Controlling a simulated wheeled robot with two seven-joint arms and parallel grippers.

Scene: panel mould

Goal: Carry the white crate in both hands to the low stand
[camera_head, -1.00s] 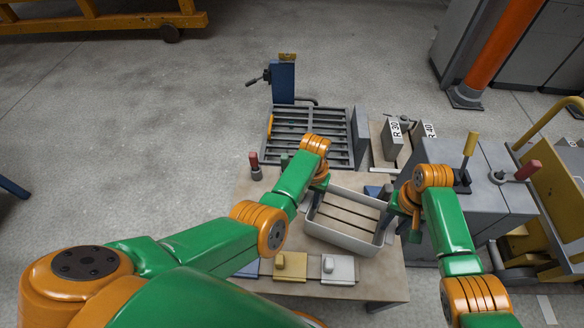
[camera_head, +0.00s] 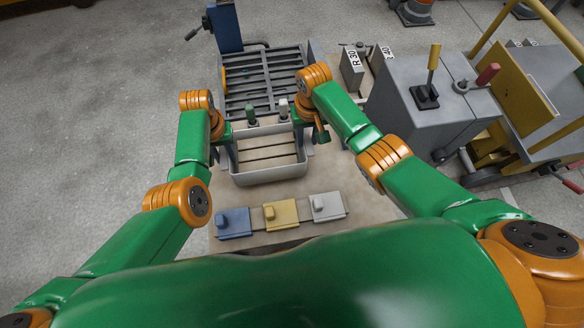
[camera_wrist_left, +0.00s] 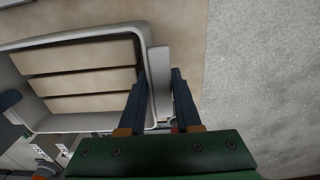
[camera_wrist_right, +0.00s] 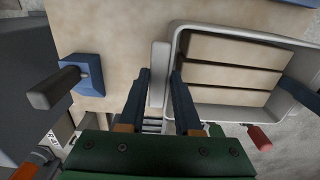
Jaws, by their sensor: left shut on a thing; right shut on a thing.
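The white crate (camera_head: 270,175) is an open, shallow box in the middle of the head view, with tan and dark strips showing inside. My left gripper (camera_head: 226,139) is at its left side and my right gripper (camera_head: 305,131) at its right side. In the left wrist view, the fingers (camera_wrist_left: 160,85) are shut on the crate's pale side handle (camera_wrist_left: 160,68). In the right wrist view, the fingers (camera_wrist_right: 157,85) are shut on the opposite handle (camera_wrist_right: 158,65). The crate looks about level; whether its base touches the table is hidden. I cannot tell which thing is the low stand.
Blue (camera_head: 233,222), yellow (camera_head: 281,215) and white (camera_head: 327,206) knobbed blocks line the tan table's (camera_head: 370,203) front. A grey slatted rack (camera_head: 262,80) lies beyond. A grey cabinet (camera_head: 420,110) with levers stands right.

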